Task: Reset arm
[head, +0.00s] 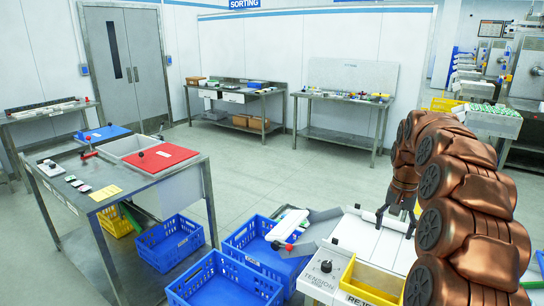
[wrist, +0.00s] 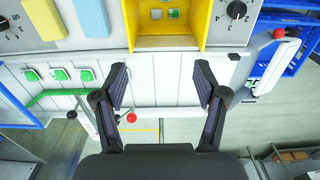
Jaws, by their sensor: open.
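My gripper (head: 396,221) hangs over the white machine top (head: 362,236) at the lower right of the head view, below my copper-coloured arm. In the wrist view my gripper (wrist: 161,90) shows its two dark fingers spread apart with nothing between them. White panels of the machine (wrist: 160,65) lie beneath the fingers. A yellow reject tray (head: 371,283) is at the front of the machine.
Blue crates (head: 225,280) stand left of the machine, near a red-knobbed lever (head: 289,247). A steel table (head: 135,180) with a red panel (head: 162,158) stands at the left. Benches (head: 345,105) line the back wall. The middle floor (head: 265,170) is clear.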

